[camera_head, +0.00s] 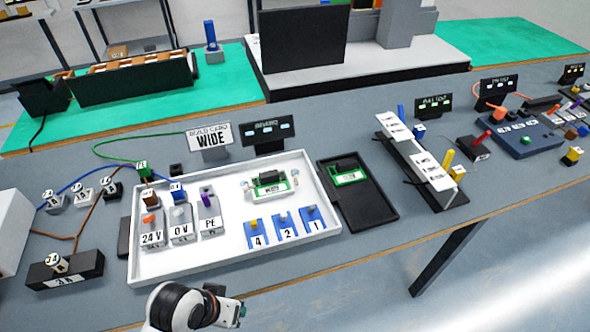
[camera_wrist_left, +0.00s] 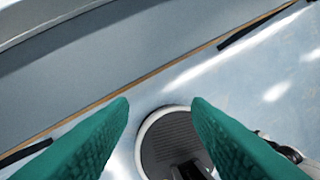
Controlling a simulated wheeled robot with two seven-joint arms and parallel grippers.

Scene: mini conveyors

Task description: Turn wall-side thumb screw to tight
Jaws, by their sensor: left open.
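A white tray (camera_head: 138,262) on the grey bench holds a small green circuit board with a white frame (camera_head: 268,184). Small round pale knobs sit at the board's left and right ends; they are too small to tell which is the wall-side thumb screw or how it is turned. My left gripper (camera_wrist_left: 160,103) shows two teal fingers, apart, with nothing held between them. In the left wrist view it is over the floor by the bench's front edge, away from the tray. In the head view, a white and dark arm part of mine is at the bottom. My right gripper is not in view.
The tray also holds terminal blocks labelled 24 V, 0V and PE (camera_head: 209,226) and blue numbered blocks (camera_head: 285,229). A black case (camera_head: 372,209) lies to its right. Signs WIDE (camera_head: 211,137) and REWORK-style black display (camera_head: 270,132) stand behind. The bench front strip is clear.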

